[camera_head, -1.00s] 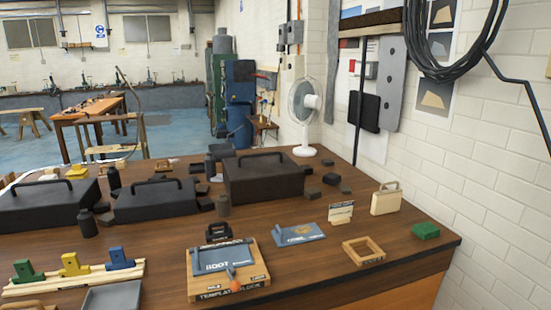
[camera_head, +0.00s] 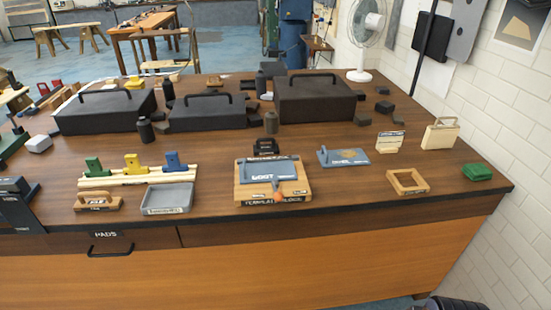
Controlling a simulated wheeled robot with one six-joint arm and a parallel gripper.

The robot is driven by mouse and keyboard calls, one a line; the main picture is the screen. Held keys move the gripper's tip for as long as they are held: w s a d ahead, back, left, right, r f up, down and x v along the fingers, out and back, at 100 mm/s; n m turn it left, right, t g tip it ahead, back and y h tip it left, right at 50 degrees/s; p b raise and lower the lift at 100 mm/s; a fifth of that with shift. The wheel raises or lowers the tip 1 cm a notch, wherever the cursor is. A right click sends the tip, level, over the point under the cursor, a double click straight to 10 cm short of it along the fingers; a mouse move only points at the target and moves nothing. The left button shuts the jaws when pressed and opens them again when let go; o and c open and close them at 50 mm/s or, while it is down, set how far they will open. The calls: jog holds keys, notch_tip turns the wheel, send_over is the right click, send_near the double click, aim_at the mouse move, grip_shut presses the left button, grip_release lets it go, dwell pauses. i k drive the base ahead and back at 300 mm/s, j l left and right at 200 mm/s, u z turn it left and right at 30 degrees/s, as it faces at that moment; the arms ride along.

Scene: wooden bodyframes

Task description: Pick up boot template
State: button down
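The boot template (camera_head: 262,171) is a flat blue-grey plate with "BOOT" lettering and a raised handle at its left. It lies on a wooden template block (camera_head: 245,193) near the front edge of the workbench. A small orange-tipped piece lies at the plate's front edge, over the block. A similar blue-grey plate (camera_head: 350,157) with a handle and lettering too small to read lies on the bench just to the right. My gripper is not in view.
The workbench (camera_head: 330,200) carries dark handled cases (camera_head: 315,100) at the back, a grey tray (camera_head: 167,199) and colored clamps (camera_head: 133,164) at left, and a wooden frame (camera_head: 407,181) and green block (camera_head: 477,172) at right. A brick wall bounds the right. Bare bench lies between the items.

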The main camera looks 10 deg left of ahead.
aim_at(281, 170)
jog(key=i+j, duration=0.1)
jog(key=j, duration=0.4)
jog(key=i+j, duration=0.1)
jog(key=j, duration=0.4)
jog(key=i+j, duration=0.1)
jog(key=j, duration=0.45)
jog(key=i+j, duration=0.1)
jog(key=j, duration=0.4)
jog(key=u, duration=0.05)
